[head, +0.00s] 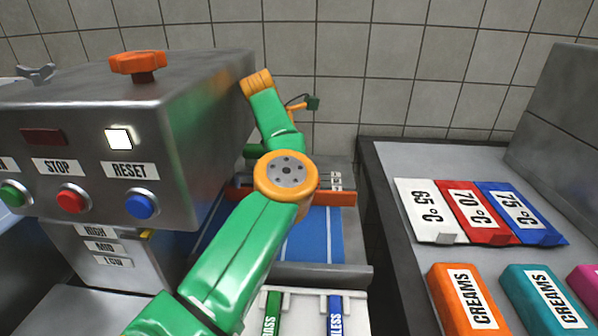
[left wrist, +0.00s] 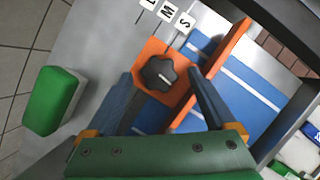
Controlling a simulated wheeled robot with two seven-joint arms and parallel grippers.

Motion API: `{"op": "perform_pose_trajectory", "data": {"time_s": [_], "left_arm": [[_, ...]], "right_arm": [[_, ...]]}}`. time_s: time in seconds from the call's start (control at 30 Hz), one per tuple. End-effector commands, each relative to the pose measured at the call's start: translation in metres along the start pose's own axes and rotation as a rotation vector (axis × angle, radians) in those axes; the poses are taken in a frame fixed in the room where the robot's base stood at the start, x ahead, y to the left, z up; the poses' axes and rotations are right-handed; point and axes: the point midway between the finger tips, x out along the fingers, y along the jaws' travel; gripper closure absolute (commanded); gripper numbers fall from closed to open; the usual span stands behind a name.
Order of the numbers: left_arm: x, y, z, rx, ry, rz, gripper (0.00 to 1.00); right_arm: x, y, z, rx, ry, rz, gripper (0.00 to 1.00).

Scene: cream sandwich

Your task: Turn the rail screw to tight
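The rail screw (left wrist: 160,74) is a black lobed knob with a white mark on top. It sits on the orange plate of the rail (left wrist: 168,91), beside letter labels. The orange rail also shows in the head view (head: 338,198), where my arm hides the screw. My left gripper (left wrist: 162,74) is open, with one blue-grey finger on each side of the screw. I cannot tell whether the fingers touch it. In the head view my left arm comes in from the lower left, and its gripper cannot be made out. My right gripper is not in view.
A steel machine (head: 205,130) with buttons and an orange knob (head: 138,64) stands on the left. A blue striped belt (head: 310,235) runs under the rail. A side counter (head: 400,165) on the right holds coloured temperature cards (head: 475,212) and cream blocks (head: 466,300).

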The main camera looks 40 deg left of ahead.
Motion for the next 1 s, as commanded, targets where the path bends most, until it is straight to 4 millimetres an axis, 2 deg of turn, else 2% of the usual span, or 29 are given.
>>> {"op": "perform_pose_trajectory", "data": {"time_s": [0.27, 0.43, 0.53, 0.73, 0.8, 1.0], "left_arm": [[-0.004, 0.000, 0.002, 0.001, -0.001, 0.001, 0.11], [-0.033, 0.000, 0.014, 0.003, -0.003, 0.001, 0.11], [-0.046, -0.013, 0.010, 0.001, -0.005, 0.004, 0.11], [-0.096, -0.042, 0.008, 0.003, -0.008, 0.001, 0.11], [-0.105, -0.059, -0.001, 0.004, -0.013, 0.000, 0.11], [-0.138, -0.097, -0.020, 0.004, -0.006, 0.000, 0.11]], "right_arm": [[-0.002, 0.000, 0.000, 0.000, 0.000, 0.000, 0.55], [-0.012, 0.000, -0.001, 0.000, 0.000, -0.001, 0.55], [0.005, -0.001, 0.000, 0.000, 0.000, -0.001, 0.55], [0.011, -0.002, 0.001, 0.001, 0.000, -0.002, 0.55], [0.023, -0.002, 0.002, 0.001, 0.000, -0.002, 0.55], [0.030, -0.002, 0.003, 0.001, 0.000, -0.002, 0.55]]}}
